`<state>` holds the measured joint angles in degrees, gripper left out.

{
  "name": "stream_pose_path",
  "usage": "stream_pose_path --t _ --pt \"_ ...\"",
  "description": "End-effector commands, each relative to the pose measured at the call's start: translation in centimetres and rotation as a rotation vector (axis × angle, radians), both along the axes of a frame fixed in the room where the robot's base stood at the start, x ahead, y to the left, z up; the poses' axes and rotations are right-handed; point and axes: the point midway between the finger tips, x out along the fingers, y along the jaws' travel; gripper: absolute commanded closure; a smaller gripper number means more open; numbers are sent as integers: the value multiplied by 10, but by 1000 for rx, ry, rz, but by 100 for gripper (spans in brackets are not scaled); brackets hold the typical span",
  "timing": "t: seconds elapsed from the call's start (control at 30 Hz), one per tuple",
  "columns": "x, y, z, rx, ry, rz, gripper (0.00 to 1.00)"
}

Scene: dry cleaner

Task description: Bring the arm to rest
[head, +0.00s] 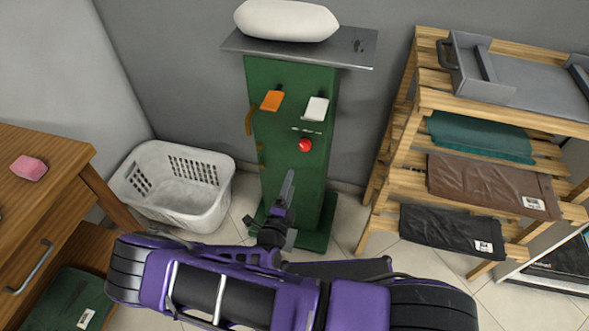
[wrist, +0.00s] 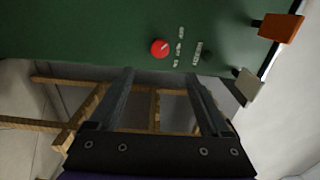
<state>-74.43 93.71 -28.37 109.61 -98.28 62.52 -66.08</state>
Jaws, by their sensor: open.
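My gripper (head: 285,190) is in front of a green machine column (head: 290,130) in the head view. The wrist view shows its two dark fingers (wrist: 162,85) apart with nothing between them. The column carries an orange switch (head: 272,100), a white switch (head: 315,109) and a red button (head: 305,145). In the wrist view the red button (wrist: 159,48) lies beyond the fingertips, apart from them. The orange switch (wrist: 281,27) and white switch (wrist: 247,86) are to the right there. My purple arm fills the lower middle of the head view.
A white laundry basket (head: 178,190) stands on the floor left of the column. A wooden desk (head: 45,150) with a pink block (head: 28,168) is at left. A slatted wooden rack (head: 425,100) with folded garments is at right. A white pillow-like pad (head: 287,20) tops the column.

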Motion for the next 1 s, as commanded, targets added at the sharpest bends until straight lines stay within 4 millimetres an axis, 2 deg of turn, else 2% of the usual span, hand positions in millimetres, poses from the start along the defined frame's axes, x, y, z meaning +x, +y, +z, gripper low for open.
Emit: stream_pose_path --t 0.1,0.23,0.8,0.9,0.97,1.0 --pt "-13 5 0 0 0 1 18" --pt "-19 6 0 0 -1 0 18" --pt "-18 8 2 8 -5 -1 18" --pt "-7 19 17 66 -39 -10 18" --pt "6 32 37 141 -81 -23 18" --pt "18 41 56 205 -118 -34 18"
